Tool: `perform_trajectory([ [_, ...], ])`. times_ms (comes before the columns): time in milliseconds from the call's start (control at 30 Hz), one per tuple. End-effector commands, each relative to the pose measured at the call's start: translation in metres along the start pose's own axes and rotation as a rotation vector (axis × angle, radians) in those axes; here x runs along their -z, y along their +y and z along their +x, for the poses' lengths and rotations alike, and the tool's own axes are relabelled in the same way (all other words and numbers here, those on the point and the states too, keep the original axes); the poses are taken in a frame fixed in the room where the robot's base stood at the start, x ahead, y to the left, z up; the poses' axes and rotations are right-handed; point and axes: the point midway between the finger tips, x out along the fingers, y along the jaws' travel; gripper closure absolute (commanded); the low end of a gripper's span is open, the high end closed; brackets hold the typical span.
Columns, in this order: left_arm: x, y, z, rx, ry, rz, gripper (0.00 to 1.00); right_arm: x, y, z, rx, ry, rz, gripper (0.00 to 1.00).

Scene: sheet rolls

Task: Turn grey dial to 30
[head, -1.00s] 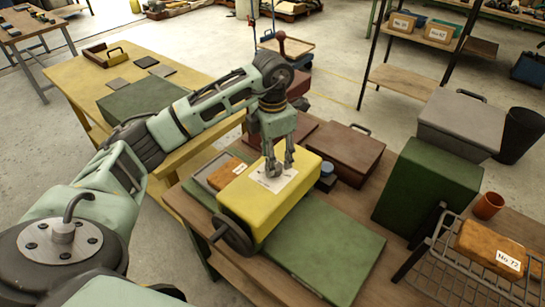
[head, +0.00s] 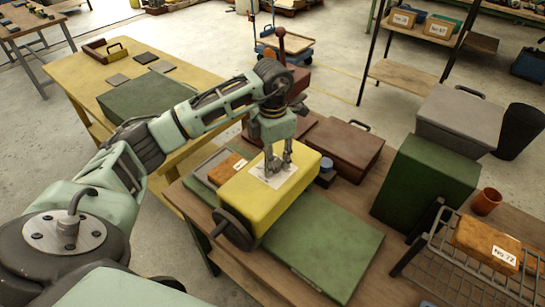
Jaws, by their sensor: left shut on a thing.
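A yellow box (head: 265,207) stands on the wooden bench, with a white label plate (head: 277,181) on its top face. My left gripper (head: 277,167) points down from above onto this plate. Its fingers are shut on the grey dial, which they mostly hide. The marks on the plate are too small to read, so the dial's setting cannot be told. My right gripper is not in view.
A dark handwheel (head: 233,228) sticks out of the box's front side. A green slab (head: 325,250) lies in front. A brown case (head: 343,146), a green box (head: 425,184) and a wire basket (head: 470,275) stand to the right.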

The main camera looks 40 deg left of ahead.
Motion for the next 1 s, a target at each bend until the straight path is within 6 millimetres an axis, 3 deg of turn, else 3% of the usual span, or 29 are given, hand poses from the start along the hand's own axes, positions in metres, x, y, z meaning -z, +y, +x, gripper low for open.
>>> perform_trajectory([
  [200, 0.0008, 0.003, 0.0009, -0.006, -0.001, -0.066, 0.95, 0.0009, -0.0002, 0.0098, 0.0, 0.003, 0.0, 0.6],
  [433, 0.0009, 0.0029, -0.0015, -0.006, -0.001, -0.075, 0.95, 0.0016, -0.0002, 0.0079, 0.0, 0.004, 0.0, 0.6],
  [467, 0.0009, 0.003, -0.0015, -0.006, -0.001, -0.075, 0.68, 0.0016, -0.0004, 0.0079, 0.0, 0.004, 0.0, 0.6],
  [633, 0.0008, 0.0026, -0.0014, -0.005, -0.001, -0.074, 0.53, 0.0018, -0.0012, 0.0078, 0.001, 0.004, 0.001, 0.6],
  [1000, 0.0, 0.0015, -0.0054, -0.003, -0.002, -0.072, 0.53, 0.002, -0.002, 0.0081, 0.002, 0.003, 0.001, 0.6],
])
